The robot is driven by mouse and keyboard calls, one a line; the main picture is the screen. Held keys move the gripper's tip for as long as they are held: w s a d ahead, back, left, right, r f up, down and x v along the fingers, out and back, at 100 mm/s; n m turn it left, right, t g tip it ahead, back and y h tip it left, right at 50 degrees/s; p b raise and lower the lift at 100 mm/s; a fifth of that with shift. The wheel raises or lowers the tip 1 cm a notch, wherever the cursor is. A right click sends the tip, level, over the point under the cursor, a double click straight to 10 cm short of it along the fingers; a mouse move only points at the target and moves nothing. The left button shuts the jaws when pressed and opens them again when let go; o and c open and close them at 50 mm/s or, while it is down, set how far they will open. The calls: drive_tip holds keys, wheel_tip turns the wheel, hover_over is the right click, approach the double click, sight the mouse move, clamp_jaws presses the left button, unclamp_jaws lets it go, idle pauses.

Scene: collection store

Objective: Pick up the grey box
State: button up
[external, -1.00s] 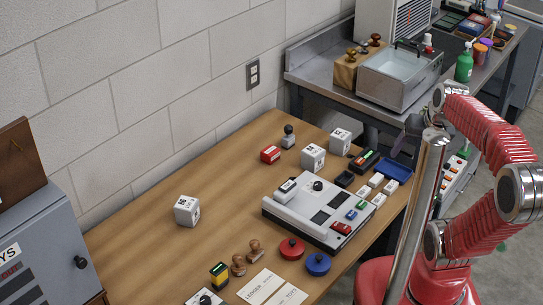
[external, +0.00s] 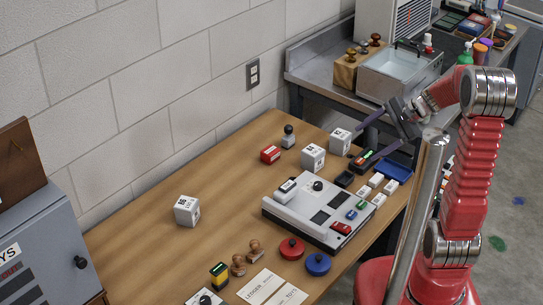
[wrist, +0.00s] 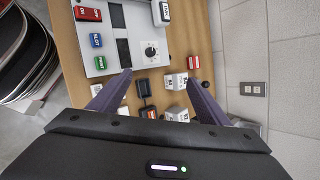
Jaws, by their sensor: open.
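Three pale grey-white numbered cubes stand on the table: one alone at left (external: 187,211), one near the middle (external: 313,157) and one farther back (external: 340,142). I cannot tell which is the grey box. My gripper (external: 360,150) is open and empty above the table's far right end, its fingers pointing left over the back cube and black tray. In the wrist view, two cubes lie between or just beyond the fingers, one higher (wrist: 175,81) and one lower (wrist: 177,113). I see no contact with either.
A grey control panel (external: 275,212) fills the table's right middle, with a blue tray (external: 396,170) behind. A red block (external: 270,155) and a dark-knobbed stamp (external: 288,137) stand left of the cubes. A grey key cabinet (external: 40,250) is at left.

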drive_tip(key=w+d+f+m+t+y, duration=0.1)
drive_tip(key=w+f+m, duration=0.25)
drive_tip(key=w, duration=0.25)
drive_tip(key=w+d+f+m+t+y, duration=0.1)
drive_tip(key=w+f+m+y, duration=0.15)
drive_tip(key=w+m, duration=0.2)
drive_tip(key=m+t, duration=0.4)
drive_tip(key=m, duration=0.3)
approach(347, 142)
drive_tip(key=shift+r+h, duration=0.35)
drive_tip(key=shift+h, duration=0.1)
drive_tip(key=x, duration=0.7)
drive_tip(key=shift+w+a+f, duration=0.15)
drive_tip(key=shift+w+a, duration=0.05)
drive_tip(key=shift+a, duration=0.1)
drive_tip(key=shift+w+a+f, duration=0.15)
drive_tip(key=shift+w+a, duration=0.05)
drive_tip(key=shift+x, duration=2.65)
drive_tip(key=shift+w+d+f, duration=0.1)
drive_tip(key=shift+w+d, duration=0.05)
